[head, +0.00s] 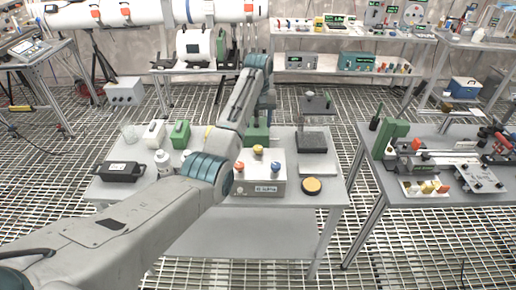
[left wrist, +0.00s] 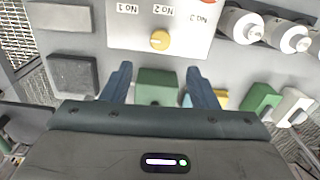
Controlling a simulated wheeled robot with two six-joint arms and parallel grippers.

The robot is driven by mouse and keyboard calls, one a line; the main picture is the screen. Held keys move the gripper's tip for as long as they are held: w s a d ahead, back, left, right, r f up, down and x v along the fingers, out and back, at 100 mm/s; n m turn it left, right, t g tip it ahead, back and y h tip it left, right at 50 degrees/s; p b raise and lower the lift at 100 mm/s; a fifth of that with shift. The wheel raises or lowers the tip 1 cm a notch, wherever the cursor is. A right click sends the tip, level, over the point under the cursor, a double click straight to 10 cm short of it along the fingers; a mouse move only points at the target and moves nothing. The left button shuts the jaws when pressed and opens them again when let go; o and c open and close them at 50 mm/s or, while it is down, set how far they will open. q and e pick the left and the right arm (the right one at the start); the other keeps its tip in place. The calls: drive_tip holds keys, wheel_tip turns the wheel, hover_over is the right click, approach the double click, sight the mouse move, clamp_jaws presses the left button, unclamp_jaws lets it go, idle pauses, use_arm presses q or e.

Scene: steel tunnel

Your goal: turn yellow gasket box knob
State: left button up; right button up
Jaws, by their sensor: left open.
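The gasket box (head: 262,187) is a pale box on the middle table, with an orange-red knob (head: 239,165), a yellow knob (head: 258,150) and a blue knob (head: 276,166) on top. In the left wrist view, the box's face (left wrist: 120,35) appears upside down with numbered labels, and its yellow knob (left wrist: 160,40) lies beyond the fingertips, apart from them. My left gripper (left wrist: 159,69) is open and empty, its fingers over a green block (left wrist: 157,87). In the head view, the left gripper (head: 265,106) is behind the box; its fingertips are unclear. My right gripper is not visible.
On the same table are a black case (head: 121,171), a green block (head: 180,134), a dark-plated stand (head: 313,142) and a yellow-topped disc (head: 312,185). Another table (head: 440,190) with equipment stands at right. The table's front right corner is mostly clear.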

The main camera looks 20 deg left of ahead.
sight(258, 148)
use_arm(q)
wheel_tip(258, 148, down, 10)
drive_tip(key=m+p, duration=0.1)
drive_tip(key=m, duration=0.6)
drive_tip(key=shift+s+r+p, duration=0.1)
drive_tip(key=shift+r+p, duration=0.05)
drive_tip(key=shift+p, duration=0.25)
drive_tip(key=shift+f, duration=0.6)
drive_tip(key=c, duration=1)
